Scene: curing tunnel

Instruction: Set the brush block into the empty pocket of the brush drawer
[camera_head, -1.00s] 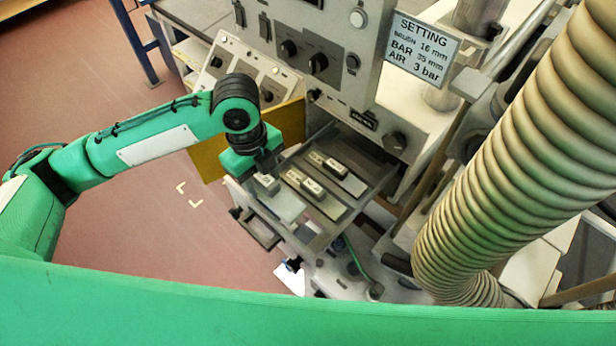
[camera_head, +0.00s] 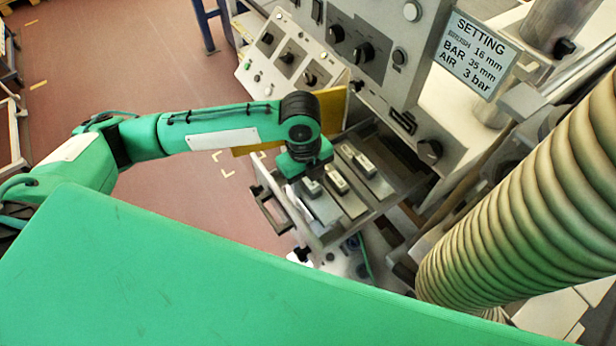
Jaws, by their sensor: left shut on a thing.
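My left gripper (camera_head: 307,176) reaches down over the left part of the open brush drawer (camera_head: 345,228). It is shut on the brush block (camera_head: 312,187), a small pale block showing just under the jaws. The gripper hides much of the block and the back of the left lane, so I cannot tell whether the block touches the pocket floor. Two similar blocks sit in the drawer, one in the middle lane (camera_head: 337,179) and one in the right lane (camera_head: 363,161). My right gripper is not in view.
A control panel (camera_head: 375,50) with knobs stands behind the drawer, with a setting sign (camera_head: 478,55). A yellow panel (camera_head: 331,110) stands behind my gripper. A thick ribbed hose (camera_head: 520,215) fills the right side.

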